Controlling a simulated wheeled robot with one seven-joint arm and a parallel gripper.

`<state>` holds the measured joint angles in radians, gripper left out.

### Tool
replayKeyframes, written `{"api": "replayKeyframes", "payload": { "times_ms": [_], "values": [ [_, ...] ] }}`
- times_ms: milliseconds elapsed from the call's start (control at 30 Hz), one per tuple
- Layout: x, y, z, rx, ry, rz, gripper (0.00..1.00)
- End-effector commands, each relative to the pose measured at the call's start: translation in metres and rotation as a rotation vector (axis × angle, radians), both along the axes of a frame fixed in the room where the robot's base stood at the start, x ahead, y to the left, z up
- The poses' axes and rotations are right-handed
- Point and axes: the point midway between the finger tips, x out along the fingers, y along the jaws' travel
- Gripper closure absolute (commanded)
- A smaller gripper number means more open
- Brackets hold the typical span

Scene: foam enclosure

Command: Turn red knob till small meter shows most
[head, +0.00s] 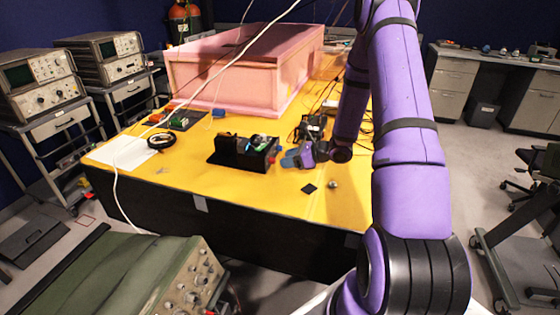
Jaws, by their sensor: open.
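A black bench device (226,158) with an upright body on a flat base sits near the front middle of the yellow table. A small red spot, apparently the red knob (271,160), shows at its right end. My gripper (287,159), with bluish fingers, is just right of that end, low over the table and pointing left. It is open, and nothing shows between its fingers. Whether a finger touches the knob is too small to tell. I cannot make out the small meter or any reading on it.
A pink foam box (235,75) stands at the back of the yellow table (240,205). A circuit board (187,119), a black cable coil (162,141) and white paper (120,153) lie left. A small black square (309,188) and metal ball (333,184) lie near the front right. A thin white cable crosses the view.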

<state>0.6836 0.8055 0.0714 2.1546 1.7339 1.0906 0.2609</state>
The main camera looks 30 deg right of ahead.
Motion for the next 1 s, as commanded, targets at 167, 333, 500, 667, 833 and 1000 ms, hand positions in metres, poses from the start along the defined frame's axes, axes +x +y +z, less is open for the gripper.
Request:
{"api": "replayKeyframes", "payload": {
  "times_ms": [167,333,500,667,833,1000],
  "values": [
    [-0.024,-0.021,0.013,-0.001,-0.002,-0.002,0.49],
    [-0.040,-0.033,0.021,0.000,0.000,-0.001,0.49],
    [-0.046,-0.038,0.025,0.001,-0.001,0.000,0.49],
    [-0.047,-0.038,0.025,0.000,0.000,0.000,0.49],
    [-0.047,-0.038,0.025,0.000,0.000,0.000,0.49],
    [-0.047,-0.038,0.025,0.000,0.000,0.000,0.49]
  ]
}}
